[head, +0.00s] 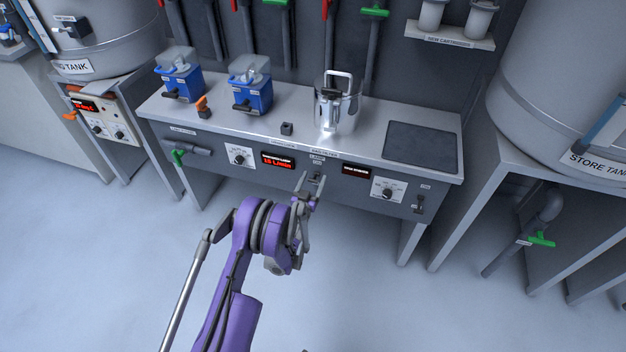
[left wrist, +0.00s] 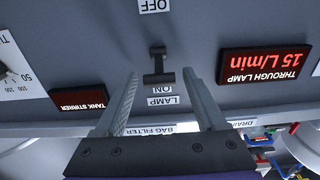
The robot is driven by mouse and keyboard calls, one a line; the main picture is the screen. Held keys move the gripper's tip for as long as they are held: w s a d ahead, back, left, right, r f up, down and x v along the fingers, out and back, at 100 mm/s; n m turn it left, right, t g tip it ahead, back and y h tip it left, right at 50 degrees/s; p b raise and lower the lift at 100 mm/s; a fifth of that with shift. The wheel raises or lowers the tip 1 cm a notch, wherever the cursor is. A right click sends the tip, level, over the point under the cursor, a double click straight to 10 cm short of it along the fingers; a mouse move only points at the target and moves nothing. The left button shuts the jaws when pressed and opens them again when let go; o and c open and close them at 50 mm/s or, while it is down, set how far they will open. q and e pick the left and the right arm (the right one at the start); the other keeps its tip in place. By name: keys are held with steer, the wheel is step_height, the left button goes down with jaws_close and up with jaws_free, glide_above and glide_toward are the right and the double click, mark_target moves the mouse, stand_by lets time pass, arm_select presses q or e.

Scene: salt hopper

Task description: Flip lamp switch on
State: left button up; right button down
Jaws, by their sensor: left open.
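The lamp switch (head: 317,177) is a small dark lever on the grey front panel of the bench, below the lamp label. In the left wrist view, which is upside down, the black T-shaped switch (left wrist: 158,66) sits between an OFF label (left wrist: 155,5) and an ON label (left wrist: 164,90). Its crossbar appears on the ON-label side, but I cannot tell its setting. My left gripper (head: 308,184) is open in front of the panel. In the left wrist view its fingertips (left wrist: 160,74) flank the switch, with gaps on both sides; contact is not visible. My right gripper is out of view.
A red "THROUGH LAMP 15 L/min" display (left wrist: 263,65) and a tank stirrer display (left wrist: 77,98) flank the switch. On the bench stand a metal vessel (head: 337,108) and blue units (head: 250,88). A green-handled valve (head: 180,154) projects at left. The floor in front is clear.

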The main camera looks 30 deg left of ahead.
arm_select(q)
jaws_close()
stand_by(0.4)
steer(key=shift+w, duration=0.1)
steer(key=shift+w+r+g+h+b, duration=0.1)
steer(key=shift+r+g+h+b, duration=0.2)
steer(key=shift+g, duration=0.2)
jaws_free()
